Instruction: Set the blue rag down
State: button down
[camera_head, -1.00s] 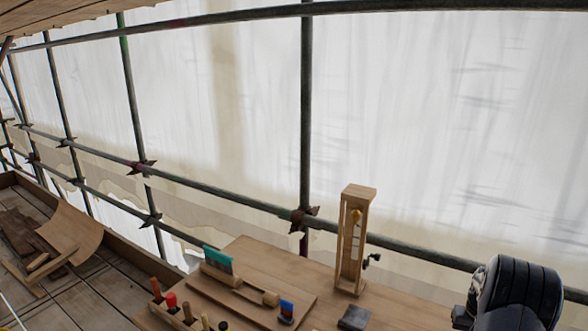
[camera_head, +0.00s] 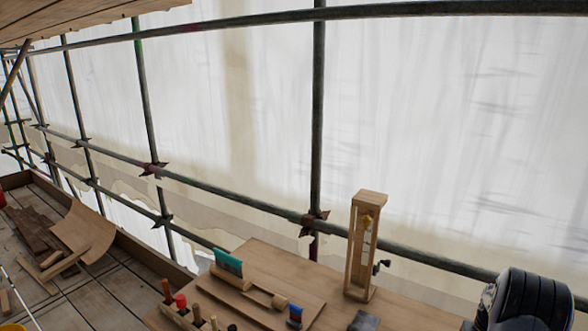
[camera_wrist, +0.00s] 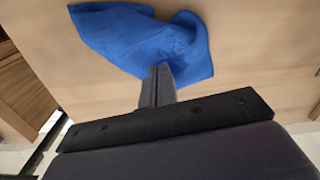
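The blue rag (camera_wrist: 145,38) shows in the wrist view, crumpled, in front of a pale wooden surface (camera_wrist: 265,45). My gripper (camera_wrist: 160,72) has its two fingers close together, and their tips meet the rag's lower middle, where the cloth is bunched. It looks shut on the rag. I cannot tell whether the rag touches the wood or hangs above it. The gripper and the rag are not in the head view, where only a dark part of my arm shows at the lower right.
In the head view a wooden bench (camera_head: 262,262) carries a tall wooden frame (camera_head: 354,245), a teal-edged tool (camera_head: 228,262), a small blue-topped item (camera_head: 295,316), a dark grey block (camera_head: 364,322) and a rack of handled tools (camera_head: 178,318). Scaffold rails run behind.

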jog(key=shift+f, duration=0.1)
notch_tip(320, 180, down, 4)
jog(key=b, duration=0.3)
jog(key=shift+r+b, duration=0.25)
jog(key=shift+b, duration=0.05)
notch_tip(320, 180, up, 10)
jog(key=p, duration=0.5)
notch_tip(320, 180, down, 10)
jog(key=b, duration=0.5)
jog(key=shift+f, duration=0.15)
notch_tip(320, 180, up, 8)
jog(key=p, duration=0.5)
jog(key=s+d+r, duration=0.1)
jog(key=s+d, duration=0.1)
jog(key=s, duration=0.6)
jog(key=s+d+r, duration=0.2)
jog(key=s, duration=0.6)
jog(key=w+f, duration=0.1)
jog(key=f, duration=0.2)
jog(key=w+f, duration=0.1)
jog(key=f, duration=0.1)
jog(key=a+f, duration=0.1)
jog(key=f, duration=0.2)
jog(key=shift+w+f, duration=0.35)
jog(key=shift+w, duration=0.05)
jog(key=shift+w+f, duration=0.15)
jog(key=shift+f, duration=0.25)
jog(key=shift+a, duration=0.1)
